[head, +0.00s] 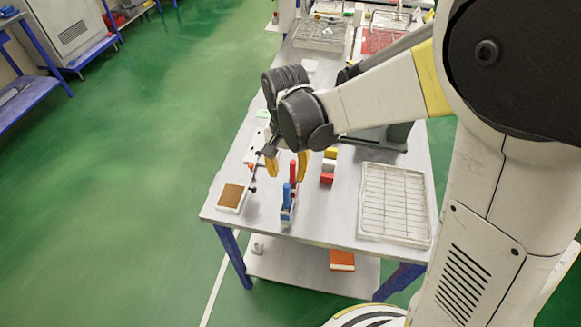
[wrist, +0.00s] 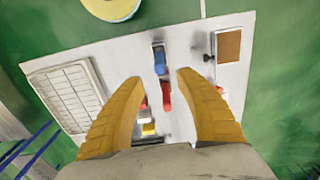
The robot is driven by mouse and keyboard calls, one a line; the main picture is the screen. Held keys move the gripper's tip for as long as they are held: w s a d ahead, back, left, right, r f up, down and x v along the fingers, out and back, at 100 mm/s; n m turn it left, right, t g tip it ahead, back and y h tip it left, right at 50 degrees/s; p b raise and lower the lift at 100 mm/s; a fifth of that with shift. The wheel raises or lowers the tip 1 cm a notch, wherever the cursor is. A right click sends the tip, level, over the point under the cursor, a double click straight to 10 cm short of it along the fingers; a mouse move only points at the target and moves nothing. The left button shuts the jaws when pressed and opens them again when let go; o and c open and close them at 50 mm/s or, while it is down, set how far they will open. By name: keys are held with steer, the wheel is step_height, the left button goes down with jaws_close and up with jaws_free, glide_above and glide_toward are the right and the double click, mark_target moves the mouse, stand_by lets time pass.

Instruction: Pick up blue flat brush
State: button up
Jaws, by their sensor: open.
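In the wrist view the blue brush (wrist: 160,62) lies between and slightly beyond my fingertips, with the red handle (wrist: 166,96) nearer my palm.
A white tray with a wire rack (head: 394,203) lies at the right. A brown-topped white block (head: 231,197) sits at the left edge. Red, yellow and white blocks (head: 328,167) stand right of the gripper. Bare tabletop lies around the holder.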

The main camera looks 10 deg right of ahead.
mark_target(287, 195)
steer(key=f, duration=0.3)
steer(key=f+b, duration=0.1)
steer(key=f, duration=0.2)
steer(key=f+b, duration=0.1)
steer(key=f, duration=0.2)
steer(key=shift+s+a+f, duration=0.15)
steer(key=shift+s+f, duration=0.1)
steer(key=shift+f, duration=0.05)
jaws_close()
